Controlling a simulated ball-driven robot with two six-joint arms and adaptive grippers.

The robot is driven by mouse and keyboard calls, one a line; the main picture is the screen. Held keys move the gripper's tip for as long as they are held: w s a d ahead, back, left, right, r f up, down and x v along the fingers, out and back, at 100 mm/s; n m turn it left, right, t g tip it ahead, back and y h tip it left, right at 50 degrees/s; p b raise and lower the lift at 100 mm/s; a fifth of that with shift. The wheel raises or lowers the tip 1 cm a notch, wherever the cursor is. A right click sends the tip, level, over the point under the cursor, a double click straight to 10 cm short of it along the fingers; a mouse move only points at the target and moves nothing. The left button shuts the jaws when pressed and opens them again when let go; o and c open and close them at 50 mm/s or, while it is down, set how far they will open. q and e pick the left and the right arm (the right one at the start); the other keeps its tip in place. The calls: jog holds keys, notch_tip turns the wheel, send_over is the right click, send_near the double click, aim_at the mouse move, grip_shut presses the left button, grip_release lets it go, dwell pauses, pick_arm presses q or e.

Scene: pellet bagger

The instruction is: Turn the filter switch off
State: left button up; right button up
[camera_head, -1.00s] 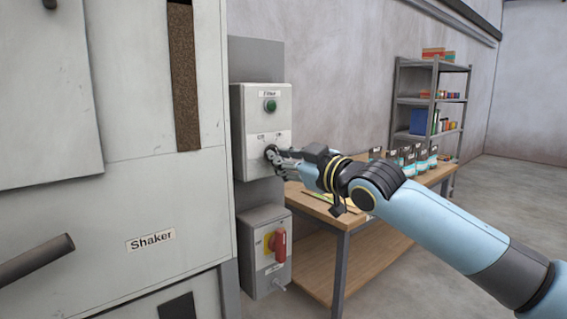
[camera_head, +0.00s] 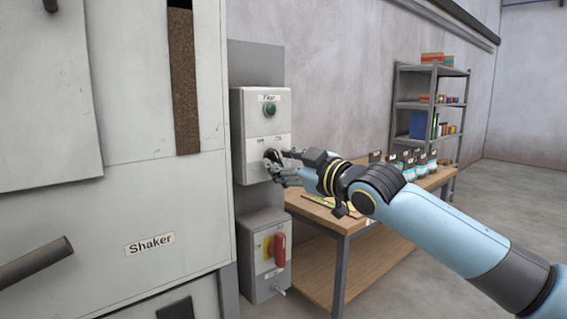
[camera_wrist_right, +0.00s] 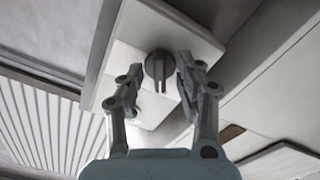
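The filter switch is a dark round knob (camera_head: 272,157) on the light grey control box (camera_head: 240,140) labelled "Filter". Small labels sit above the knob, and a green round lamp or button (camera_head: 270,110) is higher up. My right gripper (camera_head: 284,163) is at the knob, its fingers spread. In the right wrist view the knob (camera_wrist_right: 158,68) with its raised bar shows between the two fingertips of the gripper (camera_wrist_right: 160,88). The right finger is close to the knob, and a gap shows on the left. I cannot tell which label the knob points to. My left gripper is not in view.
A lower box with a red handle (camera_head: 279,249) on a yellow plate hangs under the filter box. The large Shaker cabinet (camera_head: 150,200) stands at left. A wooden table (camera_head: 312,209) with bags (camera_head: 410,166) and a shelf rack (camera_head: 398,110) stand to the right.

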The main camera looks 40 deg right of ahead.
jog(key=s+d, duration=0.1)
jog(key=s, duration=1.1)
dwell(0.7)
